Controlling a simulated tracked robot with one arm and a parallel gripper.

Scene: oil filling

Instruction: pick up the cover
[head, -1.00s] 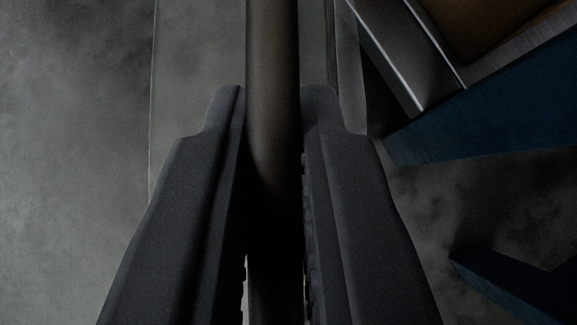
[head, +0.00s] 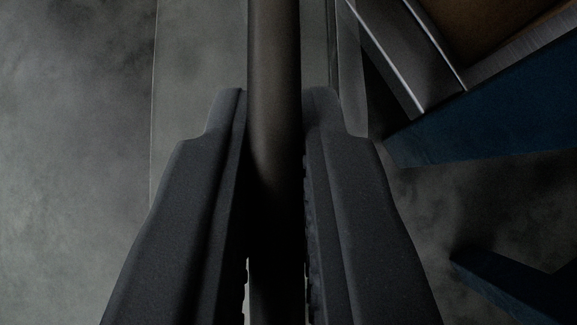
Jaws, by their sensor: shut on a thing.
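My gripper (head: 274,100) fills the lower middle of the head view, with one dark finger on each side of a dark brown bar (head: 273,60). The bar runs up and down between the fingers and out of the top of the picture. The fingers are shut on it. A flat, pale, see-through panel (head: 200,60) with a thin edge lies behind the bar and fingers. It may be part of the cover, but I cannot tell whether the bar is joined to it.
At the upper right is a grey metal frame (head: 395,50) with a brown surface (head: 490,30) inside it. A dark blue beam (head: 490,110) runs beside it, and another blue piece (head: 515,285) is at the lower right. The grey floor (head: 70,160) at left is clear.

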